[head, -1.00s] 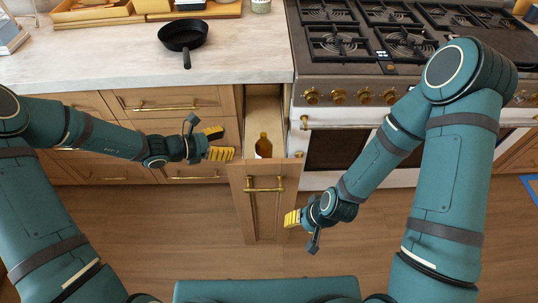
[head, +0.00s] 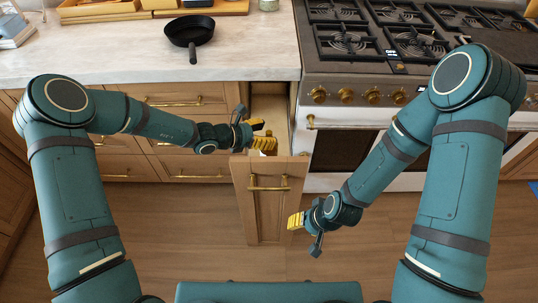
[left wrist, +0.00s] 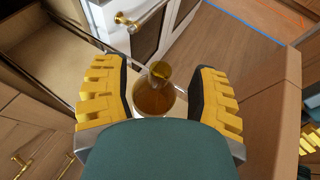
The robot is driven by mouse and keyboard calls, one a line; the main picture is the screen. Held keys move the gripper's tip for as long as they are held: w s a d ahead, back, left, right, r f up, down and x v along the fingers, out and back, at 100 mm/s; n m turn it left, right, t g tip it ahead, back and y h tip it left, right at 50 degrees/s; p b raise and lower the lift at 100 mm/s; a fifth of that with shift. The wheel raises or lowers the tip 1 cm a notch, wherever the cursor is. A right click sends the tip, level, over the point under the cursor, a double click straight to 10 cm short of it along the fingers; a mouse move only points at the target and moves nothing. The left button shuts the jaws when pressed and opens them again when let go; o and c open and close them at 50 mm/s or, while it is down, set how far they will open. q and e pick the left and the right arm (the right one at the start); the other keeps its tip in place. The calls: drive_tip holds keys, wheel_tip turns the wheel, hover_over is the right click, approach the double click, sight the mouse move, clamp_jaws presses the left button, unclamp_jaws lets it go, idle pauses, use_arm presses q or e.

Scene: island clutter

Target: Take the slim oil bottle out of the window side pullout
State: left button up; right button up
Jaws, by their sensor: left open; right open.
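The window side pullout (head: 266,190) stands open between the counter cabinets and the stove. The slim oil bottle (left wrist: 154,98) is amber and stands upright in it. In the left wrist view the bottle is between the two yellow fingers of my left gripper (left wrist: 160,95), with gaps on both sides. In the head view my left gripper (head: 262,134) is over the pullout and mostly hides the bottle. My right gripper (head: 303,233) is open and empty, to the right of the pullout front and above the floor.
A black skillet (head: 191,36) sits on the pale counter (head: 110,55). The stove (head: 370,80) with its brass knobs is to the right of the pullout. The wood floor (head: 160,240) in front is clear.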

use_arm(q)
drive_tip(key=shift+x, duration=0.85)
clamp_jaws()
